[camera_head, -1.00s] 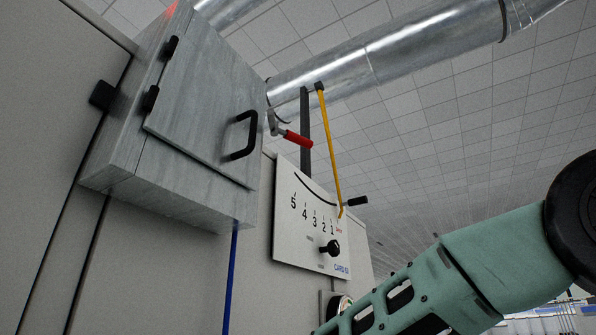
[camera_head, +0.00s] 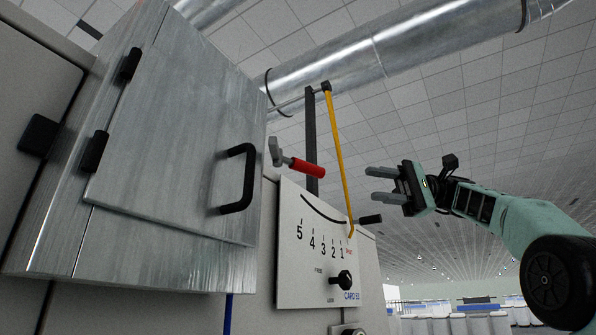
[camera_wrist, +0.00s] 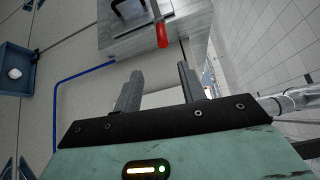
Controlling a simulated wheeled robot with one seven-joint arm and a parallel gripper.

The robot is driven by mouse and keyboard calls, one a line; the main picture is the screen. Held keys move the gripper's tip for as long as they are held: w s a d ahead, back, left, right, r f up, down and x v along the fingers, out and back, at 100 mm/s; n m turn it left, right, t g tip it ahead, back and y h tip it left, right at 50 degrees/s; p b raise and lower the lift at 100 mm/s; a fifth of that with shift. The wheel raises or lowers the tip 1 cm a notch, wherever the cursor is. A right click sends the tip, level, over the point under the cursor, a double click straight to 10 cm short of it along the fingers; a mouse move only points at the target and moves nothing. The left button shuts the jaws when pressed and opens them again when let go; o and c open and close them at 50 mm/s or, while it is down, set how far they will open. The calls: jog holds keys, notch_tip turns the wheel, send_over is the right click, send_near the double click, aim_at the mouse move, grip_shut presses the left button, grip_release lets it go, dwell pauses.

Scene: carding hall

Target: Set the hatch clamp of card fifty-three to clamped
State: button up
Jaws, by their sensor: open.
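The hatch clamp (camera_head: 297,163) has a red handle and a grey metal end. It sits at the right edge of the grey metal hatch box (camera_head: 175,140), its handle pointing right and slightly down. Whether it grips the hatch door I cannot tell. The red handle (camera_wrist: 161,33) also shows in the wrist view, beyond my fingertips. My gripper (camera_head: 372,184) is open and empty, to the right of the handle and apart from it, fingers pointing left. It also shows in the wrist view (camera_wrist: 158,74). The panel (camera_head: 318,250) below reads CARD 53.
A yellow lever (camera_head: 339,150) with a black grip (camera_head: 370,219) stands between the clamp and my gripper. A dark upright post (camera_head: 311,140) is behind the clamp. The hatch has a black handle (camera_head: 239,178). A metal duct (camera_head: 400,45) runs overhead. Open room lies right.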

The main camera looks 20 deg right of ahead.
jog(key=p, duration=0.2)
send_near(303, 170)
jog(key=a, duration=0.2)
jog(key=w+a, duration=0.1)
jog(key=a, duration=0.2)
jog(key=a+r, duration=0.1)
jog(key=a, duration=0.2)
jog(key=shift+w+a, duration=0.1)
jog(key=shift+w, duration=0.1)
jog(key=shift+a+f+p, duration=0.25)
jog(key=shift+a+p, duration=0.1)
jog(key=shift+a, duration=0.3)
grip_shut()
